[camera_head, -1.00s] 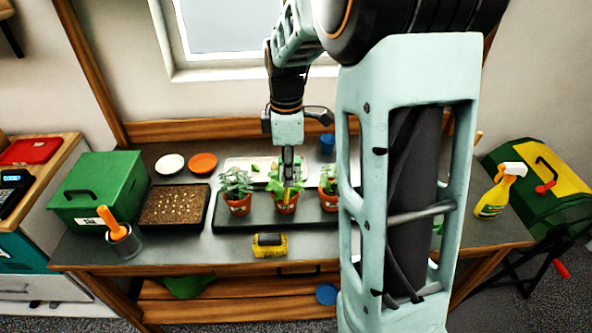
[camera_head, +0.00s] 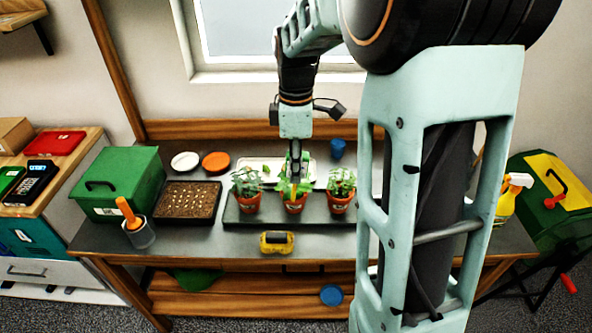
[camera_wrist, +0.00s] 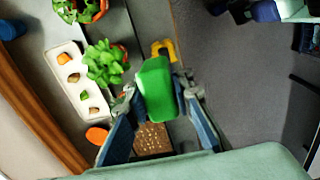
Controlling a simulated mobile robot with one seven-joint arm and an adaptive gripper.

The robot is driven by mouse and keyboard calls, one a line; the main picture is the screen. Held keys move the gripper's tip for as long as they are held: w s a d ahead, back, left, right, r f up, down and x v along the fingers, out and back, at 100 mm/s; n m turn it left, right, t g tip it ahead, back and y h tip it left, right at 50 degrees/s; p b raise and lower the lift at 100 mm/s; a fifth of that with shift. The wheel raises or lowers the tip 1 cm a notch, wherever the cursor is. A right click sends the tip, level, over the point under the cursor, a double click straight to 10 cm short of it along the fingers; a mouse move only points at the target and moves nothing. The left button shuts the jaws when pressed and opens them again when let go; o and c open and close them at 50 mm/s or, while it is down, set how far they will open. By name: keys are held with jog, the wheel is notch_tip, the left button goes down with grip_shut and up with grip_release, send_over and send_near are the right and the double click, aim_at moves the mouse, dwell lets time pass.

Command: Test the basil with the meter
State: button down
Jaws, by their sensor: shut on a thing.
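Three leafy plants in orange pots stand in a row on a dark tray (camera_head: 255,217): a left one (camera_head: 247,203), a middle one (camera_head: 294,204) and a right one (camera_head: 341,204). I cannot read their labels, so I cannot tell which is the basil. My gripper (camera_head: 295,172) points down over the middle plant and overlaps its leaves in the head view. In the wrist view, my gripper (camera_wrist: 160,115) is shut on a green block-like body, apparently the meter (camera_wrist: 157,88). Its lower end is hidden. Plants also show there, one (camera_wrist: 105,62) beside the meter.
A yellow object with a dark top (camera_head: 277,242) lies in front of the tray. A seed tray (camera_head: 188,201), green box (camera_head: 117,185) and cup with an orange-handled tool (camera_head: 138,233) stand left. A white tray (camera_head: 250,163) lies behind the plants; a blue cup (camera_head: 337,149) stands beyond.

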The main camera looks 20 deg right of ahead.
jog(key=shift+r, duration=1.9)
